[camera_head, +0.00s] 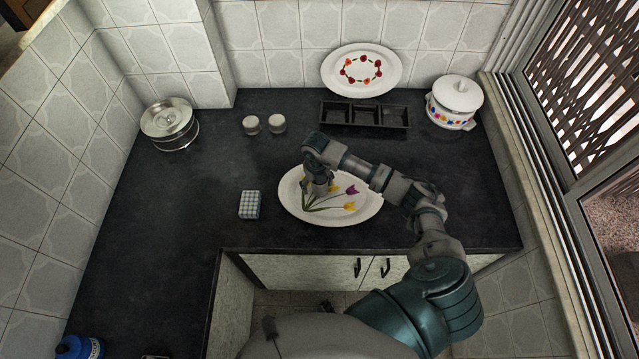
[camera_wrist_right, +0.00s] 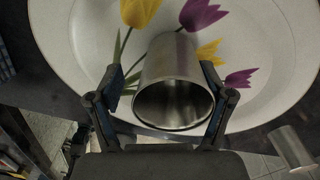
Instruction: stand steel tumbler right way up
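The steel tumbler (camera_wrist_right: 168,72) shows in the right wrist view over the large white plate with tulips (camera_head: 345,213). Its open mouth faces the wrist camera and its far end points toward the plate. I cannot tell whether it stands or leans. My right gripper (camera_wrist_right: 163,85) has one finger on each side of it. A gap shows between the left-hand finger and the wall, so the fingers look open around it. In the head view my right gripper (camera_head: 318,189) points down over the plate and largely hides the tumbler. My left gripper is not in view.
A checked box (camera_head: 249,205) sits left of the plate. Behind are two small jars (camera_head: 264,124), a dark sectioned tray (camera_head: 365,115), a plate against the wall (camera_head: 361,71), a lidded white pot (camera_head: 454,101) and a steel container (camera_head: 170,122). The left counter is mostly clear.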

